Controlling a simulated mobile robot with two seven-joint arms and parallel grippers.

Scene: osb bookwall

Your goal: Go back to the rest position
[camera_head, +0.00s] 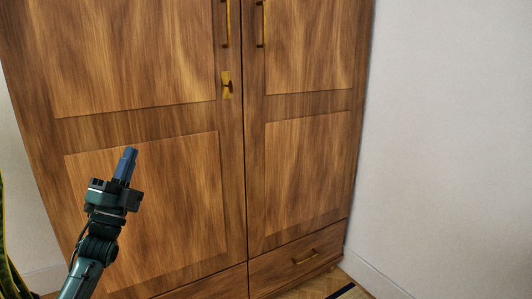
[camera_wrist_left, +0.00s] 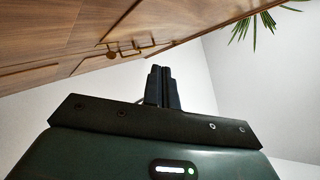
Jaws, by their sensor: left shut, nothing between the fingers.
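My left gripper (camera_head: 126,164) is raised in front of the left door of a wooden wardrobe (camera_head: 150,125). Its fingers point up and are shut with nothing between them. In the left wrist view the two dark fingertips (camera_wrist_left: 161,72) stand side by side against the pale wall. The gripper appears apart from the doors. My right gripper is not in either view.
Both wardrobe doors are shut, with brass handles (camera_head: 225,24) and a brass lock plate (camera_head: 227,85) near the middle. A drawer (camera_head: 300,258) sits below, closed. A green plant (camera_head: 12,265) stands at the left edge. A white wall (camera_head: 450,130) is at the right.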

